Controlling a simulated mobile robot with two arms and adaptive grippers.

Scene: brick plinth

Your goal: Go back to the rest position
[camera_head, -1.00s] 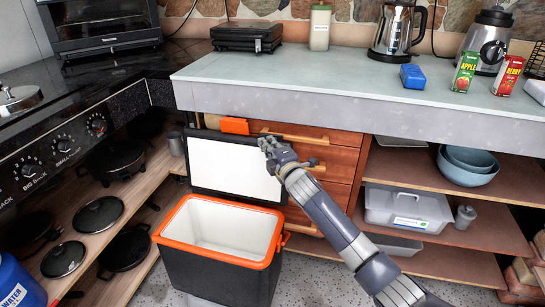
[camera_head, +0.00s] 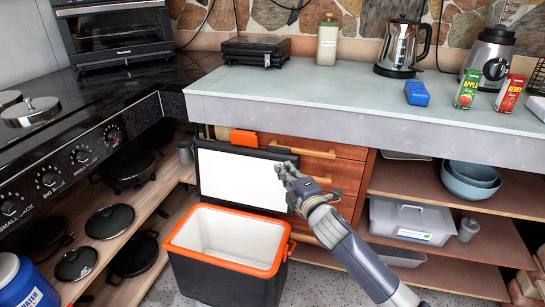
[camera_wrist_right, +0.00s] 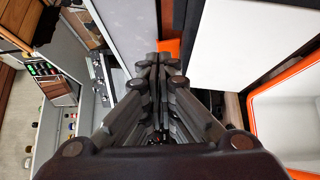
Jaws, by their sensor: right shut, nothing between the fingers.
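My right gripper (camera_head: 285,172) is shut and empty in the head view. It is in front of the wooden drawers, just right of the open white lid of the cooler (camera_head: 262,268). In the right wrist view my gripper's fingers (camera_wrist_right: 157,62) are together with nothing between them. The cooler's orange rim and white inside show at the right of that view. The cooler is empty where I can see into it. My left gripper is not in view.
The counter (camera_head: 330,92) above holds a blue box (camera_head: 416,93), two juice cartons, a kettle (camera_head: 402,48) and a blender. The stove (camera_head: 70,130) and a pan shelf are on the left. Open shelves with bowls (camera_head: 470,178) and a storage bin (camera_head: 412,220) are on the right.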

